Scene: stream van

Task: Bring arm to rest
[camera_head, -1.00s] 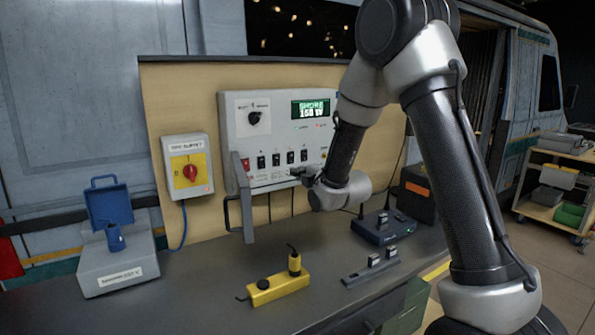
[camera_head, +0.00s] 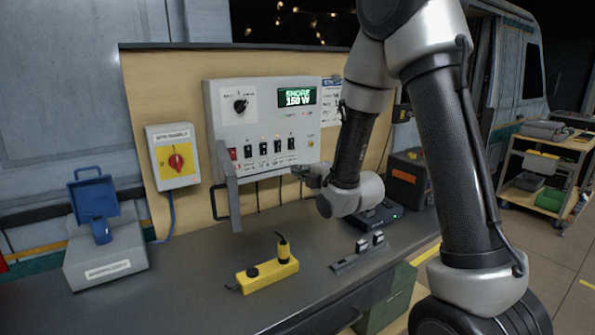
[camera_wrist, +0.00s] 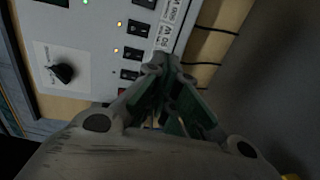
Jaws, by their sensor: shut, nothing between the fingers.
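My gripper (camera_head: 303,172) is shut and empty, in front of the lower right part of the grey control panel (camera_head: 222,115). My arm reaches down from the upper right in the head view. In the wrist view the shut fingers (camera_wrist: 165,75) point toward the row of black switches. The panel also shows there (camera_wrist: 95,65), with a black knob and small lit lamps. Whether the fingertips touch the panel cannot be told.
A yellow tool (camera_head: 268,275) and a grey holder (camera_head: 358,254) lie on the dark bench (camera_head: 205,300). A red-knobbed switch box (camera_head: 172,156) hangs left of the panel. A grey box with a blue lid (camera_head: 105,265) stands at left. A trolley (camera_head: 545,170) stands at far right.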

